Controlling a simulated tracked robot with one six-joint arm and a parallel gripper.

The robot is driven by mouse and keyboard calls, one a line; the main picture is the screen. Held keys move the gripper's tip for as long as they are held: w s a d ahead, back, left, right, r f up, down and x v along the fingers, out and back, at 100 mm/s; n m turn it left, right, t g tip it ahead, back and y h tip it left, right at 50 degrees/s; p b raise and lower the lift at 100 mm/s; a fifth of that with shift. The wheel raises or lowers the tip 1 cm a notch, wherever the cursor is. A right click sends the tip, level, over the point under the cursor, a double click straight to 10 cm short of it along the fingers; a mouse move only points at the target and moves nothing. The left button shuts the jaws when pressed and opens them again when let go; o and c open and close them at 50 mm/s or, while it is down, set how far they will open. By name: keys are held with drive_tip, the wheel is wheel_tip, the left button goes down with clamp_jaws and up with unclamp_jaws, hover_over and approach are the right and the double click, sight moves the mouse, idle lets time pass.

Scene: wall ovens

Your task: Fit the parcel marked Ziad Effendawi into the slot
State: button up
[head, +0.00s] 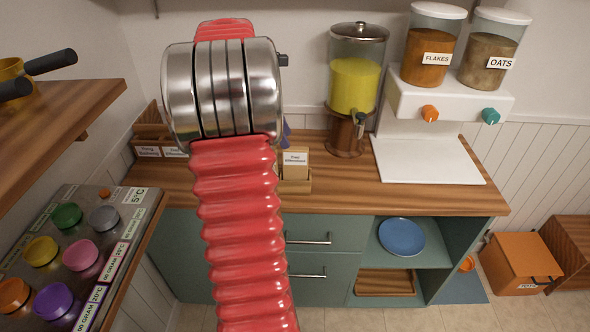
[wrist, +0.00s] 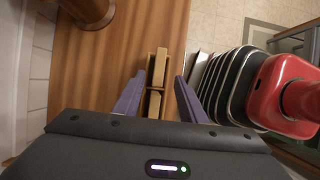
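A tan parcel (head: 295,161) with a white label stands upright in a small wooden holder (head: 297,186) on the counter. The label is small, but seems to read Ziad Effendawi. In the wrist view my gripper (wrist: 161,79) is open, with its two purple fingers apart on either side of a narrow wooden holder (wrist: 148,64) with tan blocks (wrist: 160,68) in it. No finger clearly touches them. In the head view my arm hides most of the gripper; only a bit of purple shows beside the parcel. I cannot make out an empty slot.
A yellow drink dispenser (head: 355,85) and a white cereal dispenser (head: 450,100) stand behind and right. A shelf (head: 85,105) and knob panel (head: 75,250) flank the left. The counter's right front is clear.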

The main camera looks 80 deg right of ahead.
sight(293, 148)
drive_tip(key=shift+s+f, duration=0.1)
drive_tip(key=shift+f, duration=0.15)
drive_tip(key=shift+x, duration=2.5)
drive_tip(key=shift+d, duration=0.15)
drive_tip(key=shift+r, duration=0.1)
drive_tip(key=shift+c, duration=0.7)
clamp_jaws()
